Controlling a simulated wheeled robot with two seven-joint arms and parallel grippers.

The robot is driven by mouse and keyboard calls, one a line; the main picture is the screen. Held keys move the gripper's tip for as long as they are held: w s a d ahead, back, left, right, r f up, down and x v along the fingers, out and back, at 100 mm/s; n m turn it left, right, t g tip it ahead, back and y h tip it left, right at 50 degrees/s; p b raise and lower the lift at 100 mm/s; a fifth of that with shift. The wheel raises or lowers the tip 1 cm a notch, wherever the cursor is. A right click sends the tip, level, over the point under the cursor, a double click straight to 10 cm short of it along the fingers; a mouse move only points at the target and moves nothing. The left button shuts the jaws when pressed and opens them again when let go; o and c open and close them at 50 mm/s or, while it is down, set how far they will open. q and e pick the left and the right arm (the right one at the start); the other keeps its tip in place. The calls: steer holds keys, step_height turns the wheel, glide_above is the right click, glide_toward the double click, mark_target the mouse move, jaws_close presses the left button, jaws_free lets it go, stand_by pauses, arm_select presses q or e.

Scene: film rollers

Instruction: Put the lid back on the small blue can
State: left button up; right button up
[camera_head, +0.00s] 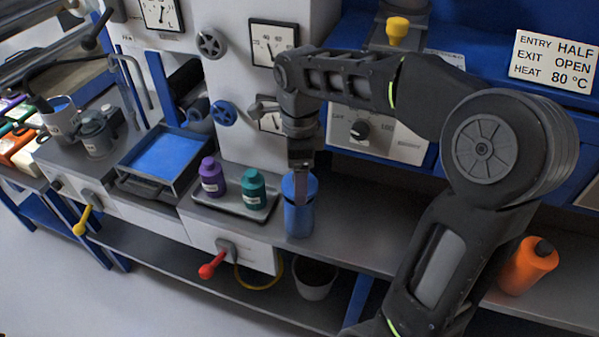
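The small blue can (299,220) stands upright on the grey bench, right of the tray with two bottles. A blue upper part that looks like its lid (313,186) is directly above the can body, with a dark band between them. I cannot tell whether it rests on the can or is held just above it. My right gripper (300,194) points straight down at this blue part, one finger in front of it. The other finger is hidden, so its grip is unclear. My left gripper is not in view.
Purple (211,178) and green (253,190) bottles stand on a small tray (232,208) just left of the can. An orange bottle (528,266) stands at right. A red-handled valve (213,264) and a bucket (314,280) are below the bench edge.

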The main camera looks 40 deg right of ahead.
steer(key=shift+f+b, duration=0.45)
steer(key=shift+f, duration=0.45)
steer(key=shift+f, duration=0.15)
stand_by(1.4)
steer(key=o, duration=1.4)
steer(key=shift+r+p, duration=2.75)
steer(key=shift+r, duration=0.8)
